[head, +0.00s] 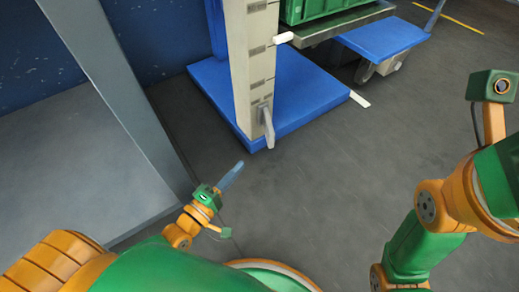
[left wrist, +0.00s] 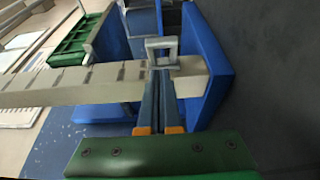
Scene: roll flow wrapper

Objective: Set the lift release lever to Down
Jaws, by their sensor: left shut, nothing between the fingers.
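The lift release lever (head: 267,127) is a grey handle low on the front of the beige mast (head: 243,60), hanging downward in the head view. In the left wrist view a grey, frame-like handle (left wrist: 161,46), apparently this lever, shows just beyond the fingertips. My left gripper (head: 233,174) is shut and empty, below and left of the lever in the head view. In the left wrist view its fingers (left wrist: 160,72) overlap the near side of the handle; I cannot tell whether they touch. My right arm is at the right, but its fingers are out of view.
The mast stands on a blue base (head: 300,98). A green crate (head: 318,10) rests on a platform (head: 340,22) behind, beside a blue panel (head: 384,38). A white knob (head: 283,38) sticks out from the mast.

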